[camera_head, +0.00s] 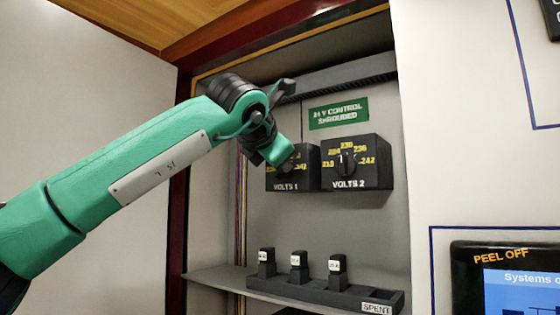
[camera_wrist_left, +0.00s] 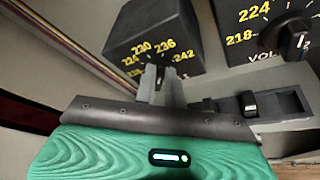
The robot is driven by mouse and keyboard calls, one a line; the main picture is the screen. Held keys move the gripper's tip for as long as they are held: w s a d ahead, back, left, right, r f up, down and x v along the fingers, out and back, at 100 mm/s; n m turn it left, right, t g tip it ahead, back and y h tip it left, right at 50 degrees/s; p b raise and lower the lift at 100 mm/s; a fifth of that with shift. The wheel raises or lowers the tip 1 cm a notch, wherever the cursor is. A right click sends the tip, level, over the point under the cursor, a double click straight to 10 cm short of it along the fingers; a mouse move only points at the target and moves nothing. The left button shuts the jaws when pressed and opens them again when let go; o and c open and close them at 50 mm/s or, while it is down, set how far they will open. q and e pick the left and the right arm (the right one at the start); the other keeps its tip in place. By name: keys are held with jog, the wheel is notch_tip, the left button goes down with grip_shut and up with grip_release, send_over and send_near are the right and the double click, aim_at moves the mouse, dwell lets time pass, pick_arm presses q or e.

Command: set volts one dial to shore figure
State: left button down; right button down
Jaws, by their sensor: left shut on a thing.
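The volts 1 box (camera_head: 306,180) is a black block with yellow figures, on the back wall of the cabinet. My left gripper (camera_head: 287,166) covers most of its face in the head view. In the left wrist view, the volts 1 box (camera_wrist_left: 186,25) shows yellow figures including 224, 230, 236 and 242. There my left gripper (camera_wrist_left: 161,82) is shut on the dial knob at the box face. The fingers hide most of the knob, so I cannot tell its setting. No shore figure is readable. My right gripper is not in view.
The volts 2 box (camera_head: 377,165) stands close on the right, its own knob (camera_head: 347,163) uncovered. Below, a shelf (camera_head: 215,275) carries a dark rack (camera_head: 318,290) with several labelled black plugs. A screen (camera_head: 520,290) marked "Systems" is partly visible at lower right.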

pick_arm(q)
jog(key=c, duration=1.5)
grip_release()
jog(key=shift+w, duration=0.1)
jog(key=shift+b+v, duration=2.75)
jog(key=shift+v, duration=4.2)
jog(key=shift+f, duration=0.15)
